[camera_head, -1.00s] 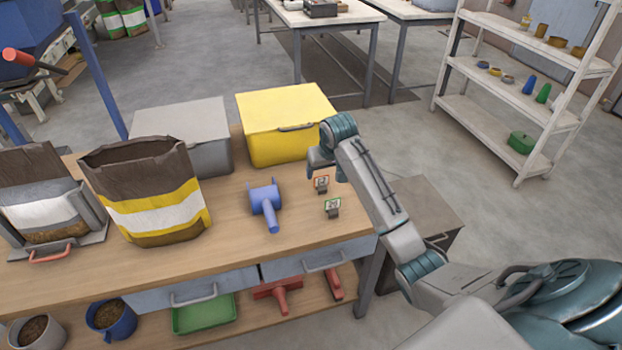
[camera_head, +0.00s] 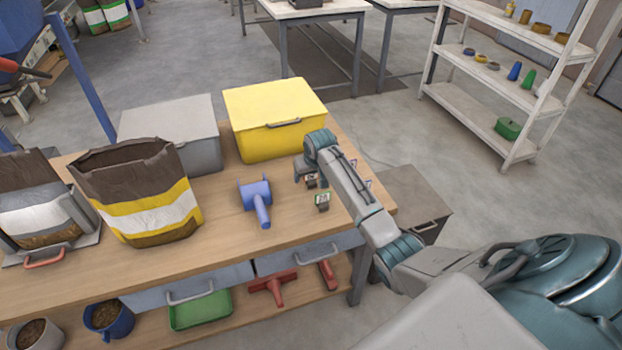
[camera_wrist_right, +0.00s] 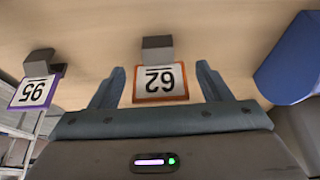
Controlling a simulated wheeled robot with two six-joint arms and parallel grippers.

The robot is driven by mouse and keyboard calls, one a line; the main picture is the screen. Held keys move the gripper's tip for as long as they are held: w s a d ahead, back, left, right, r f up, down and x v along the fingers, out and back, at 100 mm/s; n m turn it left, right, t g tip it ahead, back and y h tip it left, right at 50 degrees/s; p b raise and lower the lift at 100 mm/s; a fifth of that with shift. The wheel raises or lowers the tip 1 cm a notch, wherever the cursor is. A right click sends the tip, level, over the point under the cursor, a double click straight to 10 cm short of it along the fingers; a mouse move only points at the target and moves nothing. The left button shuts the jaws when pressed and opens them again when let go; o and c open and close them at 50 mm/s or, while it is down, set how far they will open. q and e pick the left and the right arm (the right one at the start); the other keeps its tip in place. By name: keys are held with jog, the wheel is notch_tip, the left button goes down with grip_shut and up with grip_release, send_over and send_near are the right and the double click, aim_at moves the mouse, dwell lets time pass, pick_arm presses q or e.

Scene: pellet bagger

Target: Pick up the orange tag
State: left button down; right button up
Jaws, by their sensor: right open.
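The orange tag (camera_wrist_right: 160,84) is a white card with an orange border and the number 62, upside down in the right wrist view, on a small grey block. My right gripper (camera_wrist_right: 160,70) is open, with one finger on each side of the tag and gaps between. In the head view the gripper (camera_head: 307,172) is low over the table and partly hides the orange tag (camera_head: 311,181). A purple-bordered tag (camera_wrist_right: 35,92) marked 95 is at the left of the wrist view. My left gripper is out of view.
On the wooden table (camera_head: 225,225) a blue scoop (camera_head: 257,200) lies left of the tags. A yellow bin (camera_head: 275,118) and a grey bin (camera_head: 170,131) stand behind. An open brown bag (camera_head: 138,192) stands at left. A grey cabinet (camera_head: 413,199) is beyond the table's right end.

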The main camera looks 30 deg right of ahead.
jog(key=shift+w+f, duration=0.1)
jog(key=shift+f, duration=0.05)
jog(key=c, duration=1.2)
jog(key=shift+o, duration=0.2)
